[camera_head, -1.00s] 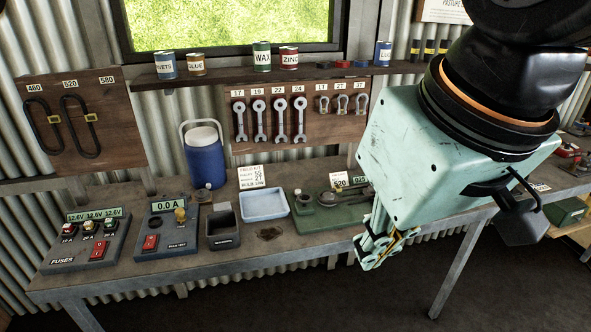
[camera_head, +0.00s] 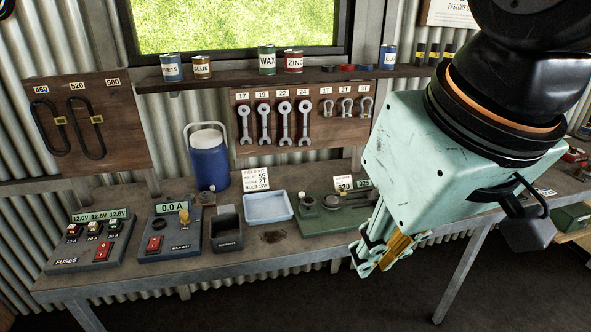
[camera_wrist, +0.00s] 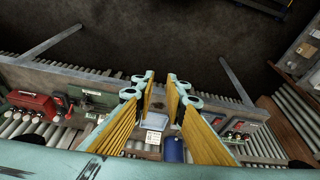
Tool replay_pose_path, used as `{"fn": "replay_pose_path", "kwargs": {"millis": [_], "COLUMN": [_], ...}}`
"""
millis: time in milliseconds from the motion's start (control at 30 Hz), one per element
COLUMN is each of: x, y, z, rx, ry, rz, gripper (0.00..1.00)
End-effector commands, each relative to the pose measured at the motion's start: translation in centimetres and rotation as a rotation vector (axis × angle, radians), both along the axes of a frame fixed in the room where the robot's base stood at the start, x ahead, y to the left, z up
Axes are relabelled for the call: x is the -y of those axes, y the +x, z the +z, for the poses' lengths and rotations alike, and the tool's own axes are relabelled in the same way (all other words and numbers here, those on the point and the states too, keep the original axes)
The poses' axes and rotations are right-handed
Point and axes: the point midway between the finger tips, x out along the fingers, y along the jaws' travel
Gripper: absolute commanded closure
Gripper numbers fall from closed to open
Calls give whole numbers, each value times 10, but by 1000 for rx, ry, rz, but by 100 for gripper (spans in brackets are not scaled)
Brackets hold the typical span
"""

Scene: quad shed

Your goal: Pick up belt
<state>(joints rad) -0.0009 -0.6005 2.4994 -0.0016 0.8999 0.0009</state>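Two black belt loops hang on a brown wooden board at the far left of the head view, each with a yellow band. One belt (camera_head: 40,130) hangs under the label 460. The other belt (camera_head: 78,130) hangs under the label 520. The place under the label 580 shows no belt. My gripper (camera_head: 376,252) is right of centre, over the front of the bench and far to the right of the belts. In the wrist view my gripper (camera_wrist: 161,80) points down with a clear gap between its fingers and nothing in it. No belt is recognisable in the wrist view.
The bench (camera_head: 125,283) holds a fuse box (camera_head: 85,250), a blue jug (camera_head: 209,165), a pale blue tray (camera_head: 267,208) and a green fixture (camera_head: 320,222). Cans stand on the shelf (camera_head: 220,82) above. Wrenches hang on a second board. The floor in front is clear.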

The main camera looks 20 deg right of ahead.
Motion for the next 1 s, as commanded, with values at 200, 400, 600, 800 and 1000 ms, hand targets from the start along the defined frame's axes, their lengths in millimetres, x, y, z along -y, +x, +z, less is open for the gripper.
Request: {"fn": "replay_pose_path", "kwargs": {"millis": [200, 400, 600, 800, 1000], "x": [0, 0, 0, 0, 1], "y": [0, 0, 0, 0, 8], "z": [0, 0, 0, 0, 5], "rx": [0, 0, 0, 0, -4], "ry": [0, 0, 0, 0, 5], "rz": [0, 0, 0, -1, -20], "gripper": [67, 49, 42, 42, 42]}}
